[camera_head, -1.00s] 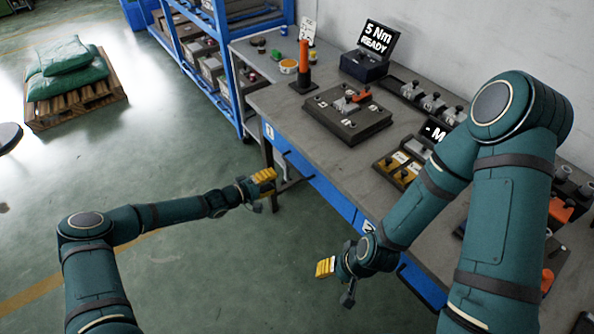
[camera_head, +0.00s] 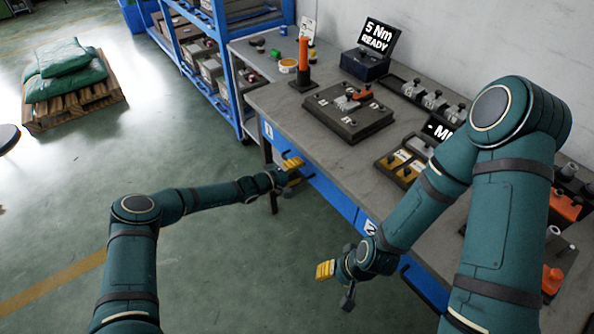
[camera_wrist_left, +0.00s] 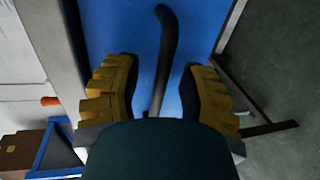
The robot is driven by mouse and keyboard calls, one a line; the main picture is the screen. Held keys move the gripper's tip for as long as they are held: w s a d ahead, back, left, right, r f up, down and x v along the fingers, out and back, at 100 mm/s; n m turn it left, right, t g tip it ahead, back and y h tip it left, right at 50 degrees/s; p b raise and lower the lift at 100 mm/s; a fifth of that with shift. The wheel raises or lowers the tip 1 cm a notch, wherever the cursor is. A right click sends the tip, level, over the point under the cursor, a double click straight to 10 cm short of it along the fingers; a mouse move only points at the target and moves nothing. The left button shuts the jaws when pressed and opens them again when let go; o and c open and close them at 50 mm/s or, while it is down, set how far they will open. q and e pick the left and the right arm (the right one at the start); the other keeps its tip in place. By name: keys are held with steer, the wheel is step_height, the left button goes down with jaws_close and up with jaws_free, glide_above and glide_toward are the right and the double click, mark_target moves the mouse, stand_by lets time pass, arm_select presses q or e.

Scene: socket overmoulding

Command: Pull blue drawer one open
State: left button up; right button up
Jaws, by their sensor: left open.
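Blue drawer one (camera_head: 307,174) is in the front of the grey workbench, below its top, and looks closed. Its blue face (camera_wrist_left: 205,20) fills the middle of the left wrist view. The drawer's dark bar handle (camera_wrist_left: 165,50) stands between the two yellow fingers of my left gripper (camera_wrist_left: 160,92). The fingers are apart, with a gap on each side of the handle. In the head view my left gripper (camera_head: 292,170) is at the drawer front and hides part of it. My right gripper (camera_head: 335,270) is in front of the second drawer, its opening unclear.
A second blue drawer (camera_head: 372,226) with a label is to the right. The bench top (camera_head: 275,100) bears a dark fixture plate (camera_head: 348,112), an orange-handled tool (camera_head: 304,62) and a display (camera_head: 380,38). A blue shelf (camera_head: 215,40) stands behind. The floor in front is clear.

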arm_select(q)
jaws_close()
steer(key=f+p+v, duration=0.2)
steer(key=p+v, duration=0.1)
steer(key=v, duration=0.8)
steer(key=f+p+v, duration=0.2)
steer(key=p+v, duration=0.1)
steer(key=v, duration=0.7)
steer(key=a+f+p+v, duration=0.1)
steer(key=f+p+v, duration=0.1)
steer(key=v, duration=0.9)
steer(key=shift+s+a+f+p, duration=0.35)
steer(key=shift+s+a+p, duration=0.05)
steer(key=shift+s+p, duration=0.2)
